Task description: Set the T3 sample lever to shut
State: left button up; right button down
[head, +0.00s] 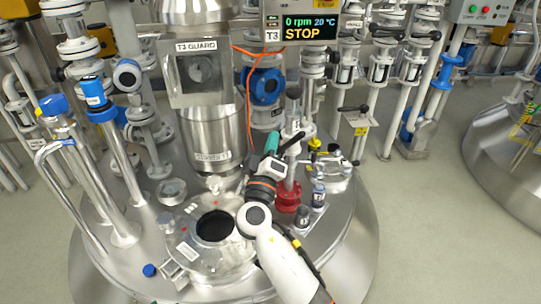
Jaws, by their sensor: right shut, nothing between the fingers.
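The T3 vessel (340,240) is a large steel dome in the middle of the head view, with an open round port on its lid. My right arm comes in from the bottom, and my right gripper (284,148) is shut and empty above the lid. It is in front of an upright pipe with a red base (288,197). A teal piece (271,141) shows right beside the fingers; I cannot tell whether they touch it. I cannot clearly make out the sample lever or its position; the gripper may hide part of it. My left gripper is not in view.
A display (300,27) reads T3, 0 rpm, 20 °C and STOP. The T3 GUARD box (197,78) stands left of it. Blue-capped pipes (118,170) rise at left. An orange cable (249,85) hangs behind. Floor (430,230) is clear at right, before another vessel (505,150).

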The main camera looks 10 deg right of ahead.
aim_at(290, 143)
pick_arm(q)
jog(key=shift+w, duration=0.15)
pick_arm(e)
jog(key=d, duration=0.1)
jog(key=w+d, duration=0.1)
jog(key=w+d+f, duration=0.1)
jog(key=d, duration=0.1)
jog(key=shift+f, duration=0.1)
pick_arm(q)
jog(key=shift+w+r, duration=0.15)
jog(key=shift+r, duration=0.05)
